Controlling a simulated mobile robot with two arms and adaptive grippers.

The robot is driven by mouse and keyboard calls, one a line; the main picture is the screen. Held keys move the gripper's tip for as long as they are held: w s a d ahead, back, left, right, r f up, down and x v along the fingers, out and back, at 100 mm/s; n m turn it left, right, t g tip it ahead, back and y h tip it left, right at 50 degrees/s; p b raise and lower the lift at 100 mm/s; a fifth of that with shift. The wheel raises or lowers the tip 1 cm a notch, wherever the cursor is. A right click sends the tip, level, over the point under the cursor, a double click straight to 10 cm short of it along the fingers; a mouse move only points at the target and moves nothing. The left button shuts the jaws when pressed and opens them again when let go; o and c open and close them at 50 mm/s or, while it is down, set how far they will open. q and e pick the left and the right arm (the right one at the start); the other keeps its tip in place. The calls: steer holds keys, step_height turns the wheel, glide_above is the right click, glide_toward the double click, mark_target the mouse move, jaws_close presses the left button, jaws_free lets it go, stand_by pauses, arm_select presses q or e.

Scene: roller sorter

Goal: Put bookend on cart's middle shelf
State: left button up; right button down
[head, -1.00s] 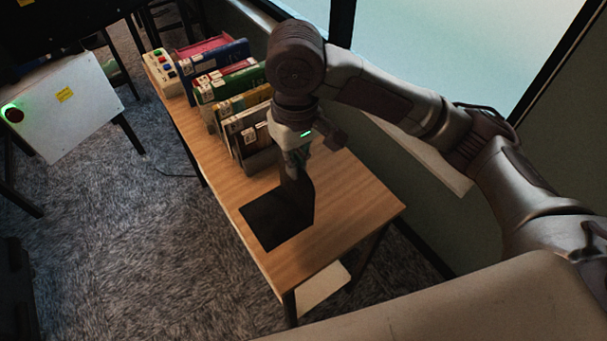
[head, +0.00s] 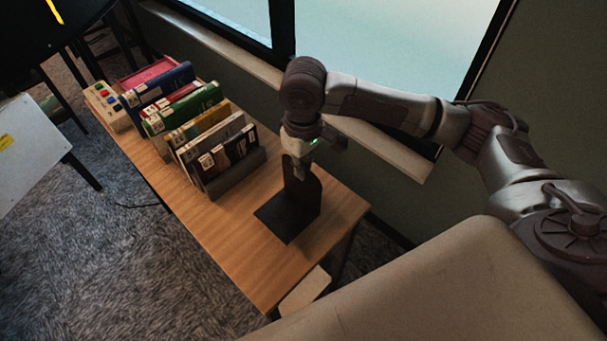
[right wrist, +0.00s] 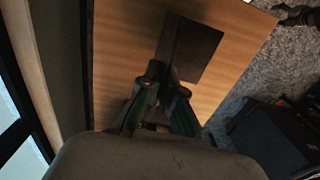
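The bookend (head: 283,216) is a black L-shaped plate. Its flat base lies on the wooden table, near the table's near end, and its upright part rises on the right. My right gripper (head: 300,172) reaches down from above to the upper part of the upright. In the right wrist view, the fingertips (right wrist: 167,82) sit close together on either side of the upright's edge, and the dark base (right wrist: 198,52) shows beyond them. The gripper looks shut on the upright; the contact itself is partly hidden. My left gripper is not in view. I see no cart shelf.
A row of books (head: 180,120) stands on the wooden table (head: 225,235) left of the bookend. A button box (head: 105,103) is at the far end. A window sill (head: 385,150) and wall run behind the table. A white panel (head: 30,150) stands at the left, with carpet between.

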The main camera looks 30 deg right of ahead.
mark_target(303, 191)
steer(key=shift+d+f+p, duration=0.15)
steer(key=shift+f+p, duration=0.35)
steer(key=shift+f, duration=1.6)
steer(key=c, duration=1.3)
jaws_free()
steer(key=shift+f, duration=0.1)
